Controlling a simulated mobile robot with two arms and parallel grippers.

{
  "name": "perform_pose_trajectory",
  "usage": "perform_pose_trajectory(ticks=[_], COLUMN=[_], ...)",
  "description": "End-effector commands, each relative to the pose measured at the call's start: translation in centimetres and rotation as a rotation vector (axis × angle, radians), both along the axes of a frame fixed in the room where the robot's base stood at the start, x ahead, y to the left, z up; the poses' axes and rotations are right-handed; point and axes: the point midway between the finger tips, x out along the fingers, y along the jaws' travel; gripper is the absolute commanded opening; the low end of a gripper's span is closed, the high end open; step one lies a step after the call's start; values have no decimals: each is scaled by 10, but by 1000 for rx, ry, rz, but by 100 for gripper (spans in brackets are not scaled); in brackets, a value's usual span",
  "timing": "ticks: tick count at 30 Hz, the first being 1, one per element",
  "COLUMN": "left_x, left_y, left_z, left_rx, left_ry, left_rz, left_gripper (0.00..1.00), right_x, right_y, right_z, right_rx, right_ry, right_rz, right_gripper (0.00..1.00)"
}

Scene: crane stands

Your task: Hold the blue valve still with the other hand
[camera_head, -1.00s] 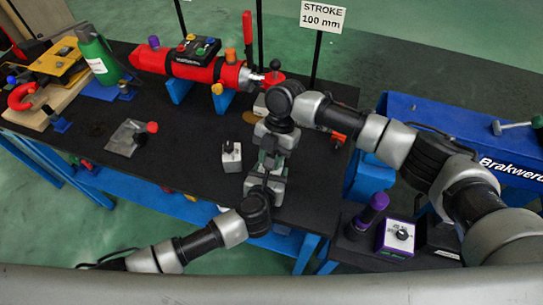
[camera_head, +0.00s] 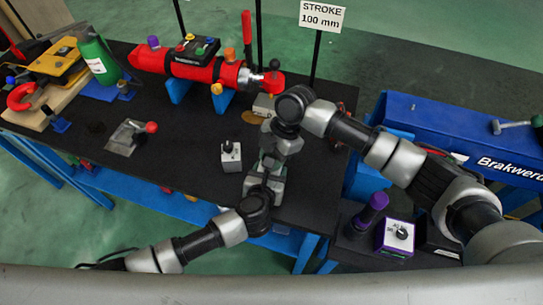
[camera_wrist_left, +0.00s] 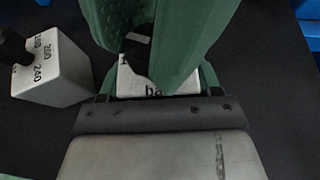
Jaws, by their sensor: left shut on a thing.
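I cannot single out a blue valve for certain. My left gripper (camera_head: 267,172) reaches up from below, over the near right part of the black table. In the left wrist view its green fingers (camera_wrist_left: 150,45) are shut on a small white block (camera_wrist_left: 160,84) with black lettering and a dark part on top. A second white box (camera_head: 231,157) with a black knob stands just left of it; it also shows in the left wrist view (camera_wrist_left: 50,75), with a number scale. My right gripper (camera_head: 272,152) points down at the same spot; its fingers are hidden or merge with the left ones.
A green bottle (camera_head: 98,57) and a red-knobbed lever (camera_head: 148,128) are at left. A blue bench (camera_head: 440,125) is at right, near a purple-knobbed item (camera_head: 370,212). The table's middle is clear.

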Motion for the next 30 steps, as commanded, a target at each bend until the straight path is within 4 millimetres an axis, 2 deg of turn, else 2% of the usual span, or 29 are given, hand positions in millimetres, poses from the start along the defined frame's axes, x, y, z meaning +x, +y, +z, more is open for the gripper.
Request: perform_pose_trajectory(ticks=[6,20,21,24,25,30], left_x=[0,0,0,0,0,0], left_y=[0,0,0,0,0,0], left_z=[0,0,0,0,0,0], left_rx=[1,1,1,1,1,1], left_ry=[0,0,0,0,0,0], left_rz=[1,0,0,0,0,0], left_gripper=[10,10,10,10,10,10], right_x=[0,0,0,0,0,0], right_y=[0,0,0,0,0,0], right_z=[0,1,1,1,1,0], right_rx=[1,2,3,3,3,1], right_ry=[0,0,0,0,0,0], right_rz=[-60,-73,-72,-72,-72,-72], right_gripper=[5,5,34,50,54,54])
